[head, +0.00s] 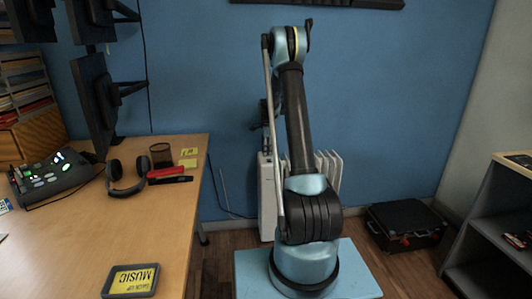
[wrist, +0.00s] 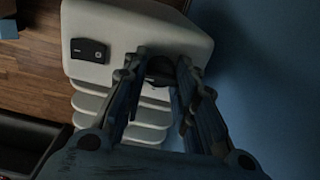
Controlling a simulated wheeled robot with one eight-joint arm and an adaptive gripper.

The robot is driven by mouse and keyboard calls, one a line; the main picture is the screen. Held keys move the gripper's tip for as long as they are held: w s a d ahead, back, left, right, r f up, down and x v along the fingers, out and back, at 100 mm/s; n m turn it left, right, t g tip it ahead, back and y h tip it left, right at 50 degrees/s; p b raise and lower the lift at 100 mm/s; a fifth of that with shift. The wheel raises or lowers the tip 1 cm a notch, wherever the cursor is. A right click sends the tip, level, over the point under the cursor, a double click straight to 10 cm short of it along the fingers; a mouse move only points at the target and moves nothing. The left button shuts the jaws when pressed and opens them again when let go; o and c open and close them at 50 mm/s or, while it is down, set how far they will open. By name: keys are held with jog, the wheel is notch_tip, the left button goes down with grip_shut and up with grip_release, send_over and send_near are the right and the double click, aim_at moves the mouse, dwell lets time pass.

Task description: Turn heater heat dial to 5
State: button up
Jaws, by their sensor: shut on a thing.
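The white heater (head: 267,198) stands on the floor against the blue wall, partly hidden behind my arm in the head view. Its pale end panel (wrist: 115,30) fills the upper middle of the wrist view, with the ribs below it. A small black switch plate (wrist: 89,50) sits on the panel's left. The dark heat dial (wrist: 160,68) is to the right of the switch. My gripper (wrist: 162,70) is shut on the dial, one finger on either side. The dial's markings and setting cannot be read. My gripper is not clear in the head view.
A wooden desk (head: 70,240) is at left, with headphones (head: 125,177), a pen cup (head: 162,154) and a control box (head: 55,176). A black case (head: 405,222) lies on the floor right of the heater. A dark shelf (head: 485,225) stands at far right.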

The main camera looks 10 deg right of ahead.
jog(key=shift+w, duration=0.15)
jog(key=o, duration=1.1)
notch_tip(320, 180, up, 12)
jog(key=shift+f, duration=0.1)
